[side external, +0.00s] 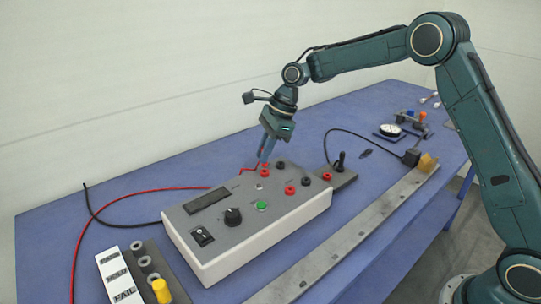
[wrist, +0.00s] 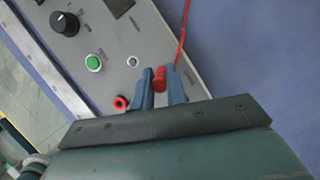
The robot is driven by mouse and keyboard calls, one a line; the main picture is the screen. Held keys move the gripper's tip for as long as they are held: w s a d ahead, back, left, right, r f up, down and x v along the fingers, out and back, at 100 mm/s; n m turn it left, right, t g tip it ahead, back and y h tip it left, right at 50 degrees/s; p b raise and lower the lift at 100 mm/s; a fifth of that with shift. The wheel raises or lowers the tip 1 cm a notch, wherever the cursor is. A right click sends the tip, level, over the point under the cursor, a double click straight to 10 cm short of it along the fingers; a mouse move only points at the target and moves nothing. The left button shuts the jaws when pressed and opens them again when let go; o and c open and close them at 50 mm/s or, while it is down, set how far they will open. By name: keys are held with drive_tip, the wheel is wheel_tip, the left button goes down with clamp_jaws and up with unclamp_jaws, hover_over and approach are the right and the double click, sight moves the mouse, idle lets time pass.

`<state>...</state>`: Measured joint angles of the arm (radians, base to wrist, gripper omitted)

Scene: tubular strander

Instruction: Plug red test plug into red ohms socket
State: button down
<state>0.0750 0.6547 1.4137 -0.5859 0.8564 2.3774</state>
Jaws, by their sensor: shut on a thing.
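My gripper (side external: 266,160) points down over the back edge of the grey-topped test box (side external: 237,205). In the wrist view my gripper (wrist: 160,72) has its blue fingers shut on the red test plug (wrist: 159,82), whose red lead runs up out of that view. In the side view the plug is mostly hidden between the fingers. A red socket (side external: 266,174) sits just below the fingertips; I cannot tell whether the plug touches it. Other red sockets (side external: 289,190) (side external: 326,176) lie to the right. The wrist view shows one red socket (wrist: 121,103) left of the fingers. Socket labels are unreadable.
Black sockets (side external: 280,164) sit among the red ones. The box has a black knob (side external: 233,216), a green button (side external: 262,205) and a rocker switch (side external: 202,236). The red lead (side external: 130,191) trails left.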

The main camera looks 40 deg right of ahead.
drive_tip(key=shift+f, duration=1.05)
idle(0.7)
drive_tip(key=c, duration=1.3)
unclamp_jaws()
drive_tip(key=shift+r, duration=0.1)
drive_tip(key=v, duration=1.3)
drive_tip(key=shift+s+d+r, duration=0.1)
drive_tip(key=shift+d+r, duration=0.15)
